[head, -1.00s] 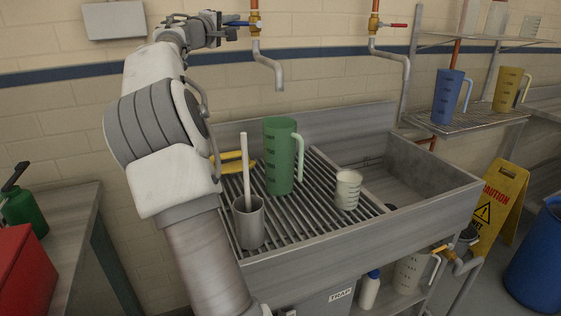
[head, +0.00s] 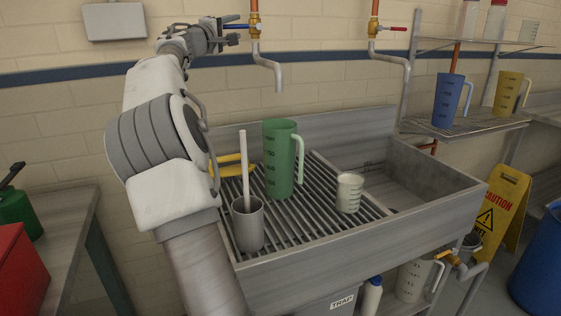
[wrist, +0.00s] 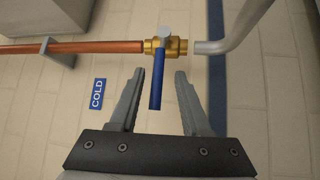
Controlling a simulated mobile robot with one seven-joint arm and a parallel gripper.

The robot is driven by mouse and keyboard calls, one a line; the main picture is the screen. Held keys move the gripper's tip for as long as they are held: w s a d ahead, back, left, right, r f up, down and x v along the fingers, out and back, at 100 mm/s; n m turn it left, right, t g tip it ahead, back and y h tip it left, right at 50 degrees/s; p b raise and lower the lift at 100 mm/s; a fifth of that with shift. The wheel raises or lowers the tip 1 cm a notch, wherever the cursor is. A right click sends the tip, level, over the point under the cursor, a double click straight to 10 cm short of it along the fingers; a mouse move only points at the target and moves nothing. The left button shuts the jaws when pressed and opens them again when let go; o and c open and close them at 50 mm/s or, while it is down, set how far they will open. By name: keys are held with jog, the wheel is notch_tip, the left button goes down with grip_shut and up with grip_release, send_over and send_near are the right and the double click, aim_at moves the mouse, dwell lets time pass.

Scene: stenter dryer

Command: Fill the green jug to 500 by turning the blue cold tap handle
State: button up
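The green jug (head: 279,165) stands upright on the slatted drainer, below the cold spout (head: 277,75); its contents are hidden. No water runs from the spout. The blue cold tap handle (wrist: 157,80) sits crosswise to the copper pipe, beside the COLD label (wrist: 97,93). In the wrist view, my gripper (wrist: 157,76) is open, with one finger on each side of the handle and gaps on both sides. In the head view, my gripper (head: 226,33) is at the handle (head: 236,26).
A red-handled tap (head: 392,28) is to the right. A grey beaker (head: 247,225) with a white rod and a white cup (head: 349,193) stand on the drainer. The sink basin (head: 415,185) is right of it. Blue (head: 448,100) and yellow (head: 507,92) jugs stand on a shelf.

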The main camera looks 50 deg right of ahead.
jog(key=b+v, duration=1)
jog(key=v, duration=0.7)
jog(key=shift+a+b, duration=0.25)
jog(key=shift+b, duration=0.1)
